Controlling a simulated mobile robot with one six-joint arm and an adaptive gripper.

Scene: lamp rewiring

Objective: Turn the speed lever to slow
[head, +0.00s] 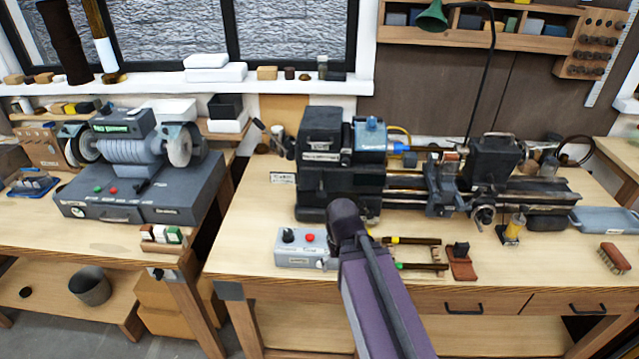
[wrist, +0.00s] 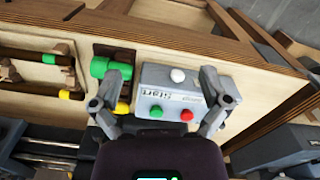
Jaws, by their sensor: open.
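I cannot make out a speed lever for certain in either view. A grey control box (head: 307,262) lies near the front of the right bench, with a black knob (head: 288,236) and a red button (head: 310,238). In the wrist view the box (wrist: 165,88) shows upside down, with a white knob (wrist: 178,76), a green button (wrist: 156,111) and a red button (wrist: 187,115). My gripper (wrist: 164,74) is open and empty above the box, one finger to each side of it in the picture. The right finger covers the box's end. The dark lathe (head: 325,160) stands behind.
Tools with green (wrist: 100,67) and yellow (wrist: 122,106) handles lie beside the box. A grinder (head: 140,180) stands on the left bench.

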